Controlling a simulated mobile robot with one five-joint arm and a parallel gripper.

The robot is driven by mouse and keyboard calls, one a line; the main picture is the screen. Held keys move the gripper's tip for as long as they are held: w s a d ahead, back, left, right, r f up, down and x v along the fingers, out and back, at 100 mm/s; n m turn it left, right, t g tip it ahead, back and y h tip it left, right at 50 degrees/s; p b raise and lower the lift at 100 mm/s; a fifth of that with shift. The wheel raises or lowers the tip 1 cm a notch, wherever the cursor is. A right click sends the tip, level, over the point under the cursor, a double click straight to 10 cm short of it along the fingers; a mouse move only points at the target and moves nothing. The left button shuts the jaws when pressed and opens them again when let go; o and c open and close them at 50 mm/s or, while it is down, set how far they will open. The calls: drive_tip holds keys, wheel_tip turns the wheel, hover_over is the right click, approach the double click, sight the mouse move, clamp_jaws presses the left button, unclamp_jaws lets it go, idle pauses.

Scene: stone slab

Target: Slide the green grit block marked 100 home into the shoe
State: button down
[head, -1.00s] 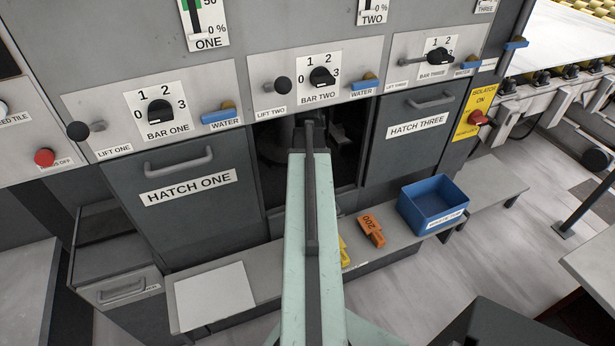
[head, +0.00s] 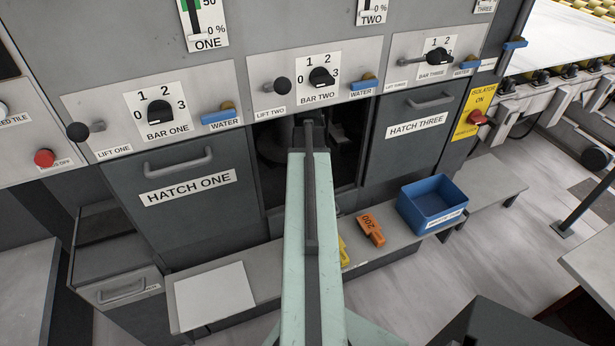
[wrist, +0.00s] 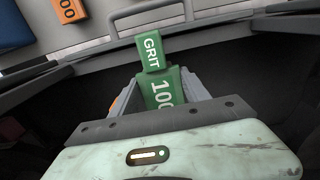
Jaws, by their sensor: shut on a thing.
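My gripper (wrist: 160,78) is shut on the green grit block (wrist: 152,52), which reads GRIT and 100 in white in the wrist view. The block sits between two grey fingers, and its narrower GRIT end sticks out beyond them. In the head view my arm reaches into the dark opening between hatch one and hatch three, and its end hides the block. I cannot make out the shoe in the dark opening, nor whether the block touches it.
Hatch one (head: 190,205) and hatch three (head: 410,140) are shut beside the opening. On the low bench below lie an orange block (head: 370,231) marked 200, a partly hidden yellow block (head: 344,252), a blue bin (head: 432,206) and a pale sheet (head: 215,296).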

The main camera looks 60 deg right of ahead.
drive_tip(key=shift+w+d, duration=0.7)
drive_tip(key=shift+w, duration=0.25)
drive_tip(key=shift+w+d, duration=0.7)
drive_tip(key=shift+w, duration=0.25)
idle(0.4)
drive_tip(key=shift+c, duration=2.2)
unclamp_jaws()
drive_tip(key=s+a, duration=0.1)
drive_tip(key=s, duration=0.1)
drive_tip(key=s+a, duration=0.2)
drive_tip(key=shift+s+a+f, duration=0.1)
drive_tip(key=shift+f, duration=0.1)
drive_tip(key=shift+r, duration=0.3)
drive_tip(key=shift+f, duration=0.15)
drive_tip(key=shift+s+a, duration=0.6)
drive_tip(key=shift+s, duration=0.2)
drive_tip(key=shift+s+a, duration=0.55)
drive_tip(key=shift+s, duration=0.3)
drive_tip(key=shift+s+a, duration=0.6)
drive_tip(key=shift+s, duration=0.2)
